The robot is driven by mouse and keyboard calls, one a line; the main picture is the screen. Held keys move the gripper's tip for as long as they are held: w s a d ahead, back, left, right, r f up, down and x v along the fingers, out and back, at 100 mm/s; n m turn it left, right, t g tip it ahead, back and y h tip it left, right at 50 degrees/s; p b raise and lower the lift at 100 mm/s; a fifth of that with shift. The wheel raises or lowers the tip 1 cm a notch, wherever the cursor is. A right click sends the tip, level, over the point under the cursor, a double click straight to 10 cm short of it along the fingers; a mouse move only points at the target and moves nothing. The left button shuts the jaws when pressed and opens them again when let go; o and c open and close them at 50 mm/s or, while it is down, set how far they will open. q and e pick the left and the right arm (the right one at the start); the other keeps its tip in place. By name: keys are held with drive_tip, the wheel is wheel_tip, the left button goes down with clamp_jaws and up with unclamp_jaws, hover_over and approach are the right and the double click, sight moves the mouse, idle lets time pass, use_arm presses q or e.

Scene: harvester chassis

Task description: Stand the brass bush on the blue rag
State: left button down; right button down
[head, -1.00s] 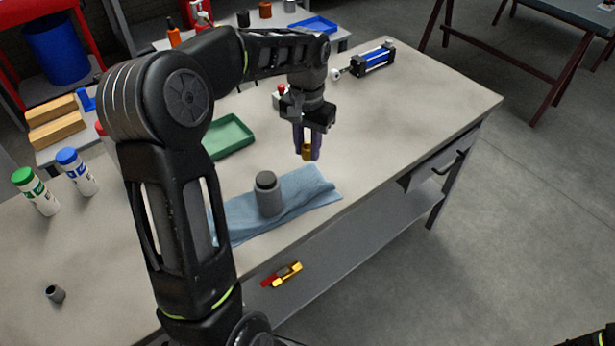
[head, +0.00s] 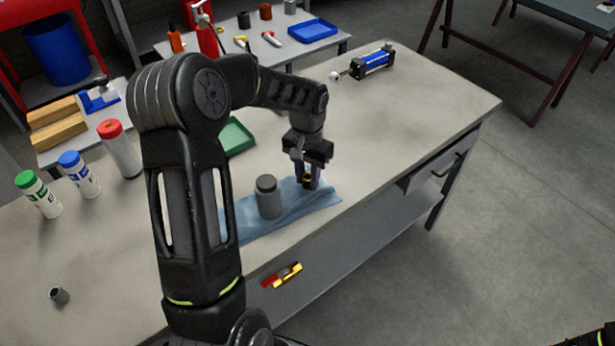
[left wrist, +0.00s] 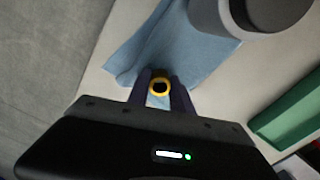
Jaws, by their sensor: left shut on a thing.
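The brass bush (head: 307,180) is a small gold ring-shaped part held between the fingertips of my left gripper (head: 308,177), which is shut on it. It also shows in the left wrist view (left wrist: 159,86), its dark bore facing the camera. The blue rag (head: 292,212) lies crumpled on the bench under and around the gripper; it also shows in the left wrist view (left wrist: 172,50). The bush is over the rag's right part, low down; whether it touches the cloth I cannot tell. My right gripper is not in view.
A grey cylinder with a darker top (head: 268,198) stands on the rag just left of the gripper. A green tray (head: 236,137) lies behind it. A blue cylinder unit (head: 371,60) lies at the bench's back. The bench's right side is clear.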

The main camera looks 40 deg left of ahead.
sight(308, 177)
use_arm(q)
drive_tip(key=shift+f, duration=0.4)
drive_tip(key=shift+s+f+b, duration=0.15)
drive_tip(key=shift+f+b, duration=0.4)
drive_tip(key=shift+f, duration=0.1)
drive_tip(key=c, duration=1.4)
unclamp_jaws()
drive_tip(key=shift+s+d+f, duration=0.1)
drive_tip(key=shift+c, duration=0.2)
drive_tip(key=shift+r+p, duration=0.35)
wheel_tip(308, 177, up, 13)
drive_tip(key=shift+w+b, duration=0.25)
drive_tip(key=shift+b, duration=0.2)
drive_tip(key=shift+f, duration=0.1)
